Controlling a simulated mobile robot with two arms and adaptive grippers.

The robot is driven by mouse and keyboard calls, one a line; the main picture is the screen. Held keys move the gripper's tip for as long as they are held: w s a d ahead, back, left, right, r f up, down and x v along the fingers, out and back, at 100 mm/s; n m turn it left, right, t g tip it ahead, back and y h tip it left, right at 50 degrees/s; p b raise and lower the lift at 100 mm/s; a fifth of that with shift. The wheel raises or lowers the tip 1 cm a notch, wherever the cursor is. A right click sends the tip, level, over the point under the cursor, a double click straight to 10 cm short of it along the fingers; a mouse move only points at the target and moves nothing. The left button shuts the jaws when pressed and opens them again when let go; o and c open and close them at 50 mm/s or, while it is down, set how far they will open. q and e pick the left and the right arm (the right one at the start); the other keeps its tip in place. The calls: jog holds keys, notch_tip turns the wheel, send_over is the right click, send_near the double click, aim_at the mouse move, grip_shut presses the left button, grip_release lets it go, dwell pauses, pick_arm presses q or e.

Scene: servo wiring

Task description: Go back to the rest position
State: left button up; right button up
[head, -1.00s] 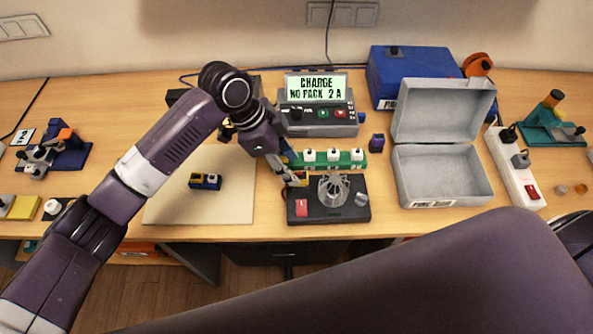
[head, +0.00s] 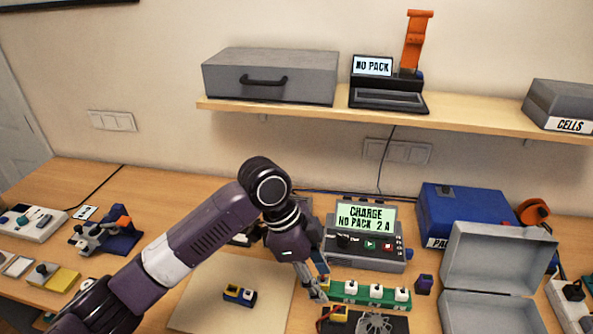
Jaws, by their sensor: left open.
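My left gripper (head: 318,292) is open, pointing down at the left end of a green strip (head: 362,294) with several white-topped parts. I see nothing held between the fingers. My left arm reaches in from the lower left, across the table. My right gripper is not in view.
A charger (head: 365,245) reading "NO PACK 2 A" stands behind the gripper. A beige mat (head: 215,305) bears a yellow-and-blue block (head: 239,295). An open grey box (head: 500,258) and a blue case (head: 468,213) stand right. A shelf (head: 460,118) overhangs the back.

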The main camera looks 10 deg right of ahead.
pick_arm(q)
jog(key=s+a+f+n+t+h, duration=0.1)
jog(key=s+a+f+n+t, duration=0.15)
jog(key=f+n, duration=0.25)
jog(key=s+a+f+n+t+h, duration=0.1)
jog(key=s+a+f+n, duration=0.2)
jog(key=s+f+n, duration=0.15)
jog(key=s+a+f+n+y, duration=0.2)
jog(key=s+a+n, duration=0.15)
jog(key=a, duration=0.45)
jog(key=s+a+f+n+t+y, duration=0.1)
jog(key=s+a+f+n+y, duration=0.15)
jog(key=s+a, duration=0.4)
jog(key=s+a+f+n+y, duration=0.2)
jog(key=a+n, duration=0.2)
jog(key=a, duration=0.5)
notch_tip(320, 180, down, 32)
jog(key=s+r+g+b, duration=0.1)
jog(key=s+b, duration=0.2)
jog(key=b, duration=0.2)
jog(key=s+a+f+g+b, duration=0.1)
jog(key=s+a+f+b, duration=0.2)
jog(key=s+f, duration=1.3)
notch_tip(320, 180, down, 3)
jog(key=shift+s+a+m, duration=0.15)
jog(key=shift+m, duration=0.3)
